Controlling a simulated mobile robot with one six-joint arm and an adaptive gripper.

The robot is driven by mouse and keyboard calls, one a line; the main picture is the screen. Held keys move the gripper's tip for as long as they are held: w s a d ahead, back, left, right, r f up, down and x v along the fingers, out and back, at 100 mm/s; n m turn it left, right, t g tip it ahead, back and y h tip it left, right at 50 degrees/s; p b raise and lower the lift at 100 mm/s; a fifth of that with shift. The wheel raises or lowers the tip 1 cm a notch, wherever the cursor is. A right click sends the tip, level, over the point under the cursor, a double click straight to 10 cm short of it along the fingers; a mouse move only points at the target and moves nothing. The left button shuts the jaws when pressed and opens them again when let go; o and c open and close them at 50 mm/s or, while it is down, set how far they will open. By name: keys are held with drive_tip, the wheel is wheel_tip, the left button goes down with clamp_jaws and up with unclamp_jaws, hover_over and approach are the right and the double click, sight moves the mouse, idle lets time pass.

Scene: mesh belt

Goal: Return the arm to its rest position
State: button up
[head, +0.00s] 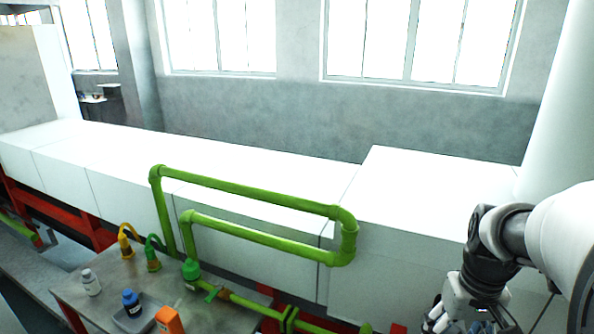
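My arm comes in from the right edge in the head view, its white upper part large and close. Its dark wrist bends downward to my gripper (462,318), which sits at the lower right, in front of the white housing. The fingertips are cut off by the bottom edge, so I cannot tell whether the gripper is open or shut or whether it holds anything.
A grey table (85,299) at lower left bears a white bottle (91,283), a blue bottle (131,302) in a tray, and an orange container (169,320). Green pipes (250,195) rise before the long white housing (245,167). A windowed wall stands behind.

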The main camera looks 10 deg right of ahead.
drive_tip(key=s+a+n+t+b, duration=0.1)
drive_tip(key=s+a+t+b, duration=0.1)
drive_tip(key=a, duration=0.7)
drive_tip(key=s+a+n+t+b, duration=0.2)
drive_tip(key=s+a+b, duration=0.2)
drive_tip(key=s+a, duration=0.3)
drive_tip(key=a, duration=0.3)
drive_tip(key=shift+a, duration=0.15)
drive_tip(key=shift+s, duration=0.1)
drive_tip(key=shift+c, duration=0.5)
